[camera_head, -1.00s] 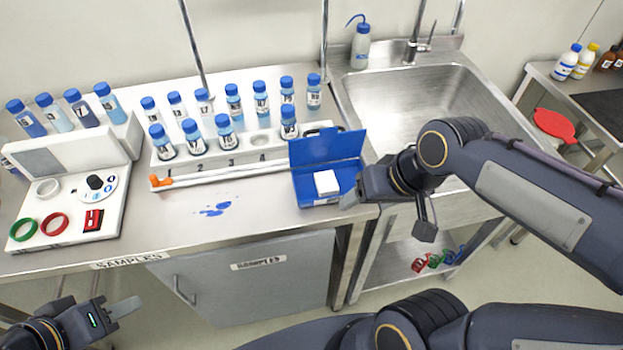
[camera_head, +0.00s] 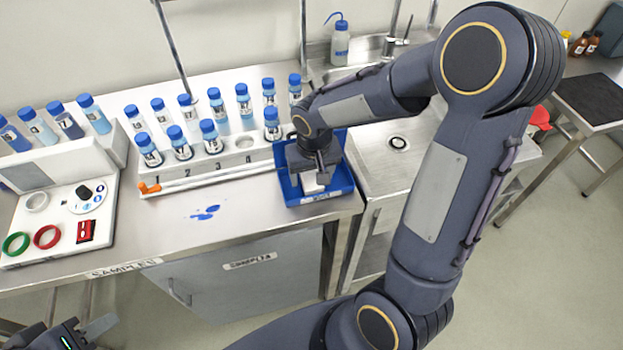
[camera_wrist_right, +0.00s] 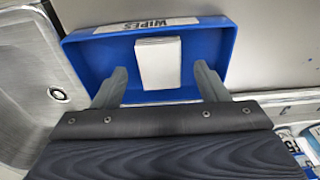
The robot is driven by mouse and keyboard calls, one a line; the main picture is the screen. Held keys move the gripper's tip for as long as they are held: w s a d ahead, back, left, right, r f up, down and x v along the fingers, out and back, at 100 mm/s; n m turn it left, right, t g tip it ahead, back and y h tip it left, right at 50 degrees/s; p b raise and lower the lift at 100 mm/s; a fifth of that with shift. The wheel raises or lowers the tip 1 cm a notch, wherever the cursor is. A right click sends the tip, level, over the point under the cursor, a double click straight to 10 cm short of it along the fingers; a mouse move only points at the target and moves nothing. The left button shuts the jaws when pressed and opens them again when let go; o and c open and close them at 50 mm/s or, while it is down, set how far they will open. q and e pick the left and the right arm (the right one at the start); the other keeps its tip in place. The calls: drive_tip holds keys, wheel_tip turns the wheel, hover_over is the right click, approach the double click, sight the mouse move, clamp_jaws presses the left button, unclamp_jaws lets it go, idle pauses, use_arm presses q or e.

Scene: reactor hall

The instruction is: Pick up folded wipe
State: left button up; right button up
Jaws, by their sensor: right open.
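The folded wipe (camera_head: 311,183) is a small white block in the blue wipes box (camera_head: 342,184) at the right end of the bench. In the right wrist view the wipe (camera_wrist_right: 158,62) lies flat in the box (camera_wrist_right: 88,52), whose rim carries a WIPES label. My right gripper (camera_head: 318,181) is over the box, pointing down. In the wrist view the right gripper's fingers (camera_wrist_right: 160,78) are spread, one on each side of the wipe's near end, with nothing between them gripped. My left gripper (camera_head: 92,332) is at the bottom left, partly cut off, away from the wipe.
A white rack (camera_head: 215,165) with several blue-capped vials stands left of the box. An orange-tipped rod (camera_head: 200,181) lies before it. A blue spill (camera_head: 205,212) marks the bench. A white tray with rings (camera_head: 70,215) is at left.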

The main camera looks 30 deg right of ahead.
drive_tip(key=shift+w+f, duration=0.1)
drive_tip(key=shift+f, duration=0.6)
drive_tip(key=c, duration=1)
drive_tip(key=shift+r, duration=0.2)
drive_tip(key=shift+c, duration=0.2)
drive_tip(key=shift+r, duration=0.25)
wheel_tip(320, 180, up, 2)
drive_tip(key=shift+r, duration=0.1)
drive_tip(key=s+a+r+b, duration=0.2)
drive_tip(key=s+a+r, duration=0.5)
drive_tip(key=a+r, duration=0.3)
drive_tip(key=shift+s+a, duration=0.4)
drive_tip(key=shift+a, duration=0.45)
